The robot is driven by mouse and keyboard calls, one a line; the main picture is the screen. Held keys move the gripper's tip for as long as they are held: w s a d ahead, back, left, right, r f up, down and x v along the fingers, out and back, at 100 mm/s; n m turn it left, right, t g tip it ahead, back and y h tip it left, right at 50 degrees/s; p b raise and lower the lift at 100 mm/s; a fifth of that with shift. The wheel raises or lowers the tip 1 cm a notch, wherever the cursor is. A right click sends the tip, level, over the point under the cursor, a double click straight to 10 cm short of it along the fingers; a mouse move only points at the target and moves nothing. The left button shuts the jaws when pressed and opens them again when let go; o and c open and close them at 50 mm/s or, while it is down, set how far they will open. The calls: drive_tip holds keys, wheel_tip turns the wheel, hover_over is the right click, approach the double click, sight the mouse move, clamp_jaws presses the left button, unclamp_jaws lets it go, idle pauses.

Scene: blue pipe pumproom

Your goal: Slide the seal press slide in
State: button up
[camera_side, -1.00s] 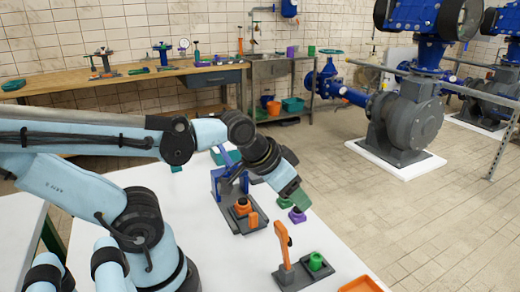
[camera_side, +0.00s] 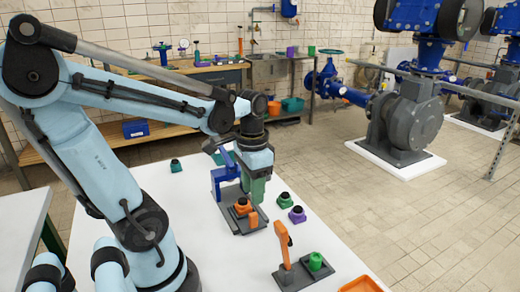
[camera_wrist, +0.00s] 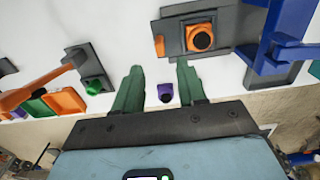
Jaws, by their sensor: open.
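The seal press has a blue frame (camera_side: 218,180) on a dark grey base at the middle of the white table; the blue frame is at the right in the wrist view (camera_wrist: 285,45). Its grey slide (camera_wrist: 225,22) carries an orange block with a black round top (camera_wrist: 201,37), also in the side view (camera_side: 242,206). An orange tab (camera_wrist: 159,45) stands at the slide's end, also in the side view (camera_side: 253,218). My gripper (camera_side: 258,200) points down beside the press, its green fingers (camera_wrist: 160,68) apart and empty. Whether they touch the press is unclear.
A purple part (camera_side: 297,214) and a green part (camera_side: 284,200) stand right of the press. A grey fixture with an orange lever (camera_side: 282,240) and green knob (camera_side: 315,262) is nearer the front. An orange tray (camera_side: 360,285) lies at the front edge. Table between is clear.

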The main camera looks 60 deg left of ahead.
sight(253, 214)
drive_tip(key=shift+f, duration=4.05)
drive_tip(key=shift+c, duration=0.3)
clamp_jaws()
